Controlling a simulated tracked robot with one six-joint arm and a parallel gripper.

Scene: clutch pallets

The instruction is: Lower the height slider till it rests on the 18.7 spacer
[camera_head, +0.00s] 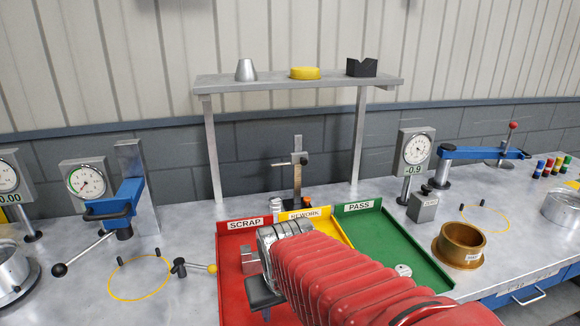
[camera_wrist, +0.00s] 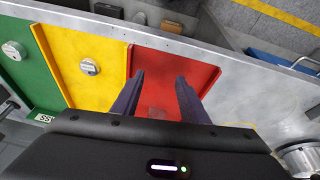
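The height gauge stands behind the trays in the head view, with an upright steel column and a dark slider (camera_head: 299,159) partway up it. A thin arm points left from the slider. Small silver cylinders (camera_head: 276,204) stand by the gauge's foot. I cannot read which of them, if any, is the 18.7 spacer. My gripper (camera_head: 262,300) hangs over the red SCRAP tray, in front of the gauge and apart from it. In the wrist view my gripper (camera_wrist: 158,82) has its two dark fingers spread, with only red tray between them.
The yellow REWORK tray (camera_head: 325,226) and green PASS tray (camera_head: 400,240) adjoin the red tray (camera_head: 232,285). A shelf (camera_head: 300,82) spans above the gauge. Dial gauges (camera_head: 85,180) (camera_head: 416,148) stand on either side, and a bronze ring (camera_head: 459,245) sits at the right.

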